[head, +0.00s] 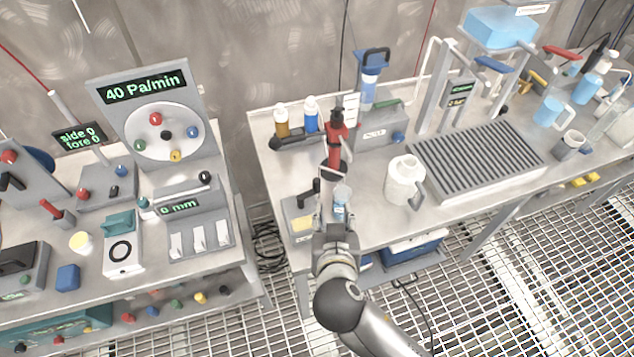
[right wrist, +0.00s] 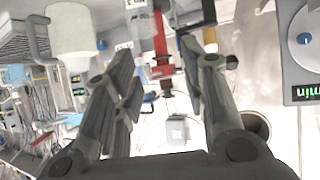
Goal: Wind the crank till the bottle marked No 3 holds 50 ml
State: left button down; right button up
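My right gripper (head: 335,185) reaches over the front of the right bench, beside a small clear vessel with light-blue contents (head: 341,194). In the right wrist view its two fingers (right wrist: 158,68) stand apart with a gap between them. A red upright part with a dark top (head: 335,140) stands beyond the fingers; it also shows between them in the right wrist view (right wrist: 159,38). I cannot tell whether it is the crank. An amber bottle (head: 282,122) and a blue bottle (head: 311,115) stand in a dark rack. No number or millilitre mark is readable. My left gripper is out of view.
A grey box with a label (head: 380,132) and a blue-topped column (head: 369,85) stand behind. A white jug (head: 403,182) and a ribbed drain rack (head: 475,160) are to the right. A gap separates the left bench (head: 240,235) from this one.

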aim_at(317, 185)
jog(key=shift+t+y, duration=0.3)
jog(key=shift+t, duration=0.4)
jog(key=w+a+p, duration=0.1)
jog(key=w, duration=0.2)
jog(key=w+a+f, duration=0.1)
jog(key=w, duration=0.3)
jog(key=w+a+f+p, duration=0.1)
jog(key=w, duration=0.2)
jog(key=shift+w+a+f+p, duration=0.15)
jog(key=shift+w+f+p, duration=0.1)
jog(key=shift+p, duration=0.1)
grip_shut()
